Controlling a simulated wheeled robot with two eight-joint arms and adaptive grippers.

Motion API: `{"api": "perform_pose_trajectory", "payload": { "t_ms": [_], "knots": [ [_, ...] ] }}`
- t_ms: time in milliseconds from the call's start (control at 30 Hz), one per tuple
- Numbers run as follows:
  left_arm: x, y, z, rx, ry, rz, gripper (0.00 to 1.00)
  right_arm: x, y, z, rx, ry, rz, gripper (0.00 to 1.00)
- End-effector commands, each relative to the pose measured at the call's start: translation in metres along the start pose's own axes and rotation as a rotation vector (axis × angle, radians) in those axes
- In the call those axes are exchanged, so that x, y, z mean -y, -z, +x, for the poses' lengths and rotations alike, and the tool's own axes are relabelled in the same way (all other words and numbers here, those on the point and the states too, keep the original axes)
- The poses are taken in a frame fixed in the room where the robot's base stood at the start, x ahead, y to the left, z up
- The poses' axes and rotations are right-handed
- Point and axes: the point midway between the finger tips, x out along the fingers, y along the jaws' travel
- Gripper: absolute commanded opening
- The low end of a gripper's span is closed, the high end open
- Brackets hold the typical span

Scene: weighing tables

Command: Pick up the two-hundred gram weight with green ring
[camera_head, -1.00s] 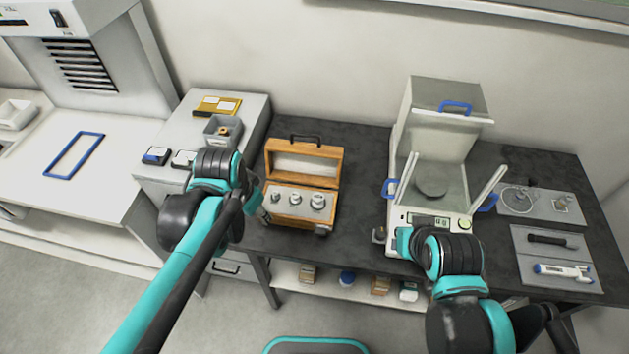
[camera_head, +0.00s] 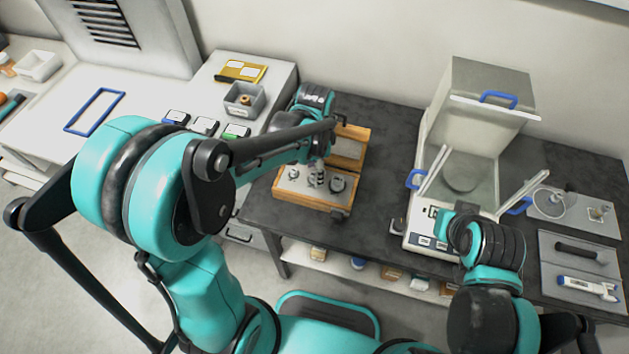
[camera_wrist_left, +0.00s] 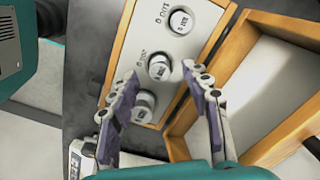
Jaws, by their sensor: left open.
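Three silvery knobbed weights stand in a row in the wooden box: a small left one (camera_head: 293,173), a middle one (camera_head: 316,178) and a larger right one (camera_head: 338,184). No green ring can be made out on any of them. My left gripper (camera_wrist_left: 162,75) is open above the box, pointing down. In the left wrist view, the middle weight (camera_wrist_left: 159,67) shows between the fingertips, with a gap on both sides. The largest weight (camera_wrist_left: 144,105) is near the left finger and the smallest (camera_wrist_left: 181,20) lies beyond the tips. My right gripper's fingers cannot be made out.
The box's raised lid (camera_head: 350,142) stands behind the weights, close to my left gripper. A balance (camera_head: 432,240) with an open glass cover stands right of the box. Dark bare table (camera_head: 375,190) lies between them. A grey bin (camera_head: 244,100) stands on the left cabinet.

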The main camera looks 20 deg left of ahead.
Motion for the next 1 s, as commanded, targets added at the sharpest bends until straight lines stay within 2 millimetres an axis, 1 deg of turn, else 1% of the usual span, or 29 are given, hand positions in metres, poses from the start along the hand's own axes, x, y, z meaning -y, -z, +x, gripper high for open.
{"api": "perform_pose_trajectory", "payload": {
  "t_ms": [33,100,333,367,400,467,500,533,833,1000],
  "knots": [
    [0.000,-0.001,0.011,0.000,0.000,-0.001,0.48,0.000,-0.004,0.005,0.000,0.000,0.000,0.00],
    [0.000,-0.001,0.017,0.000,0.000,-0.001,0.48,0.000,-0.005,0.006,0.000,0.000,0.000,0.00],
    [0.000,-0.001,0.017,0.000,0.000,-0.001,0.48,0.000,-0.004,0.005,0.000,0.000,0.000,0.00],
    [0.000,-0.001,0.017,0.000,0.000,-0.001,0.40,0.000,-0.004,0.005,0.000,0.000,0.000,0.00],
    [0.000,-0.001,0.017,0.000,0.000,-0.001,0.29,0.000,-0.004,0.005,0.000,0.000,0.000,0.00],
    [0.000,-0.001,0.017,0.000,0.000,-0.001,0.14,0.000,-0.004,0.005,0.000,0.000,0.000,0.00],
    [0.000,-0.001,0.017,0.000,0.000,-0.001,0.03,0.000,-0.004,0.005,0.000,0.000,0.000,0.00],
    [0.000,-0.001,0.017,0.000,0.000,-0.001,0.00,0.000,-0.004,0.005,0.000,0.000,0.000,0.00],
    [0.000,-0.001,0.017,0.000,0.001,-0.001,0.00,0.000,-0.004,0.005,0.000,0.000,0.000,0.00],
    [0.000,-0.001,0.006,0.000,0.000,-0.001,0.00,0.000,-0.001,0.001,0.000,0.000,0.000,0.00]
  ]
}}
